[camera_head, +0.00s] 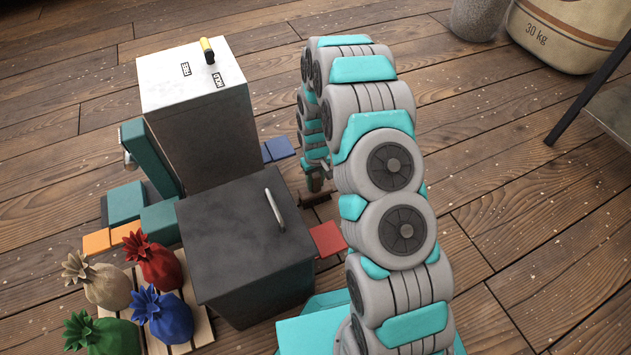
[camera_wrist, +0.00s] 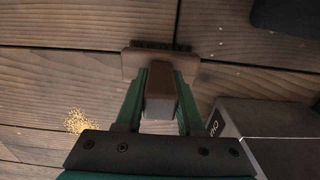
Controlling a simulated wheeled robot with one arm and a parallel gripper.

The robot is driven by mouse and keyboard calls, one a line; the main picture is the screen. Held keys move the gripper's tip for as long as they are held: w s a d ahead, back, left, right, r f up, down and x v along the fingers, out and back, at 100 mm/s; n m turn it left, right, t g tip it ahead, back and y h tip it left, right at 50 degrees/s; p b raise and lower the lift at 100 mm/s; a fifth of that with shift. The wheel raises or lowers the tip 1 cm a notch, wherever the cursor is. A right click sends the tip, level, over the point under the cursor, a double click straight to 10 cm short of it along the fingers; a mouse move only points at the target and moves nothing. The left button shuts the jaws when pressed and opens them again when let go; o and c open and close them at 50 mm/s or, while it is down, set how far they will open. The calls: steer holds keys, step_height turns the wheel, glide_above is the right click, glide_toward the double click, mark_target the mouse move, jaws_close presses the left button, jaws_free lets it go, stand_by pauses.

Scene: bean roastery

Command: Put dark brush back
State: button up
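The brown brush with dark bristles, the dark brush (camera_wrist: 162,92), is between the two green fingers of my gripper (camera_wrist: 162,100) in the wrist view. The fingers lie against both sides of its handle, and its wide head (camera_wrist: 134,65) points away from my gripper over the plank floor. I cannot tell whether the bristles touch the floor.
A tall dark box with a white labelled top (camera_head: 170,78) bears a yellow and black object (camera_head: 208,52). A lower dark cabinet (camera_head: 245,240) stands in front. Golden crumbs (camera_wrist: 77,121) lie on the floor. Blue (camera_head: 278,149) and red (camera_head: 328,239) patches flank the boxes.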

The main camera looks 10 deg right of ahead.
steer(key=o, duration=0.5)
steer(key=shift+r, duration=0.1)
step_height(320, 180, up, 11)
steer(key=shift+r+p, duration=0.2)
steer(key=shift+p, duration=0.55)
steer(key=shift+s+r, duration=0.15)
steer(key=shift+r, duration=0.55)
steer(key=s+r+m+g, duration=0.1)
steer(key=s+r, duration=2.2)
steer(key=s, duration=0.3)
steer(key=shift+m+g, duration=0.4)
steer(key=shift+m, duration=0.2)
steer(key=s, duration=0.4)
steer(key=s+r, duration=0.1)
steer(key=s, duration=0.3)
steer(key=s+r, duration=0.1)
steer(key=s, duration=0.3)
steer(key=shift+r, duration=0.1)
